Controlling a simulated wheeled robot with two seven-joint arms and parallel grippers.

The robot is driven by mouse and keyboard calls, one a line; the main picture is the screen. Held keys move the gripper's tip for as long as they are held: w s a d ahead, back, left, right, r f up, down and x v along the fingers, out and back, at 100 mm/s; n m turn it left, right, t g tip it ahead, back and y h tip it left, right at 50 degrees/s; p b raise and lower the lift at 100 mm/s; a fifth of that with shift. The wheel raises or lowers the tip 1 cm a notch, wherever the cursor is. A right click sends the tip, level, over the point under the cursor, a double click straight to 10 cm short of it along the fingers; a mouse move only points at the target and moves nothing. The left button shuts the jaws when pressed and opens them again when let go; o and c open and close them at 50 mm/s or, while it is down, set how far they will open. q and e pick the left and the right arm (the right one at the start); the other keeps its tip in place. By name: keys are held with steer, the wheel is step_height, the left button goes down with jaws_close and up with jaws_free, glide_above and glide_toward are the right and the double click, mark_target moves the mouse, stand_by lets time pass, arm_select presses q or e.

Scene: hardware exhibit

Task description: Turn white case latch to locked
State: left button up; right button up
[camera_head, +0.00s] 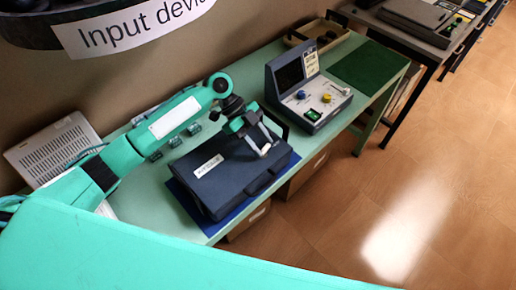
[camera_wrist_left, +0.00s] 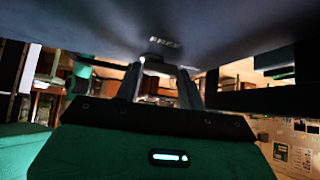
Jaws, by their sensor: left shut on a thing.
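A dark blue case (camera_head: 230,185) lies closed on a blue mat on the green table, with a white label (camera_head: 208,166) on its lid. My left gripper (camera_head: 265,151) is at the case's right part, by its front edge. In the left wrist view the gripper (camera_wrist_left: 160,84) has its two fingers close together around a small pale piece (camera_wrist_left: 158,67), likely the latch, just under the dark case surface (camera_wrist_left: 235,25). The word FREE (camera_wrist_left: 164,41) shows on that surface. The latch's exact angle is hidden by the fingers. My right gripper is not in view.
A grey console (camera_head: 305,90) with knobs and a green button stands right of the case. A green mat (camera_head: 368,66) and a tan tray (camera_head: 318,36) lie farther back. A white vented box (camera_head: 50,150) leans at the wall on the left. Cardboard boxes (camera_head: 303,175) sit below the table.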

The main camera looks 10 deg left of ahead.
arm_select(q)
steer(key=shift+w+d+m+g+y+b, duration=0.15)
steer(key=shift+m+g+y+b, duration=0.25)
steer(key=shift+m+g+b, duration=0.5)
steer(key=shift+m, duration=0.3)
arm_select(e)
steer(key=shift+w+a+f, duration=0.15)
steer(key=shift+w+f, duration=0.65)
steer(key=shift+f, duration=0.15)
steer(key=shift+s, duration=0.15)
arm_select(q)
steer(key=o, duration=1)
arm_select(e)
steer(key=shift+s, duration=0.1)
arm_select(q)
steer(key=shift+r, duration=0.1)
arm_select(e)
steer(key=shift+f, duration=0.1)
